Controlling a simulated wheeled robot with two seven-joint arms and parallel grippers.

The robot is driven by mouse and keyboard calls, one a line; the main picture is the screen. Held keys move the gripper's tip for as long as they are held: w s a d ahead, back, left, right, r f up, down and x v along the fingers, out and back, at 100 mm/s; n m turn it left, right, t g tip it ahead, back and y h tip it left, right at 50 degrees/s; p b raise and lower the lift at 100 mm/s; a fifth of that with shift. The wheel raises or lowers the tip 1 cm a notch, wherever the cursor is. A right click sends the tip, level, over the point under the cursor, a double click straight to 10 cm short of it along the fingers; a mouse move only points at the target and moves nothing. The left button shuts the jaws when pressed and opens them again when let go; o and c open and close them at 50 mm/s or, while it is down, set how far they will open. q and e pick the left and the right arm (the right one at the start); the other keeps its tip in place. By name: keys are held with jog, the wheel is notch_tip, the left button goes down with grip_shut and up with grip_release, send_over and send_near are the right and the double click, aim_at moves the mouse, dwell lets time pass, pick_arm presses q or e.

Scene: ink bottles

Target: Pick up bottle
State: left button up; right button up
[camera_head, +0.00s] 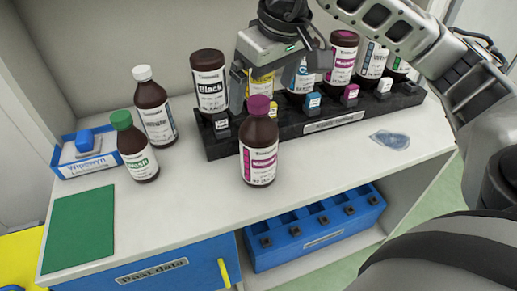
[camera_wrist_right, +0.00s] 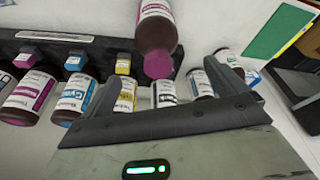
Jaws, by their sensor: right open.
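A brown bottle with a magenta cap and label (camera_head: 259,160) stands upright on the white shelf, in front of the black rack. It also shows at the top of the wrist view (camera_wrist_right: 155,30), with its cap between the fingers in the picture. My right gripper (camera_head: 262,97) is open and empty, above and just behind this bottle. Its fingers also show in the wrist view (camera_wrist_right: 157,85). The black rack (camera_head: 225,148) holds several bottles, including Black (camera_head: 209,88), a yellow one (camera_head: 262,84) and another magenta one (camera_head: 342,58). My left gripper is out of view.
A white-capped bottle (camera_head: 154,108) and a green-capped bottle (camera_head: 137,150) stand at left, near a blue tray (camera_head: 88,168). A green mat (camera_head: 80,232) lies front left, and a clear bluish item (camera_head: 390,140) lies at right. A blue crate (camera_head: 320,238) sits below the shelf.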

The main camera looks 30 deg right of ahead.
aim_at(257, 116)
jog(key=p+x, duration=0.1)
jog(key=x, duration=0.7)
jog(key=shift+w+d+f, duration=0.1)
jog(key=shift+d+f, duration=0.05)
jog(key=shift+f, duration=0.1)
jog(key=c, duration=1.8)
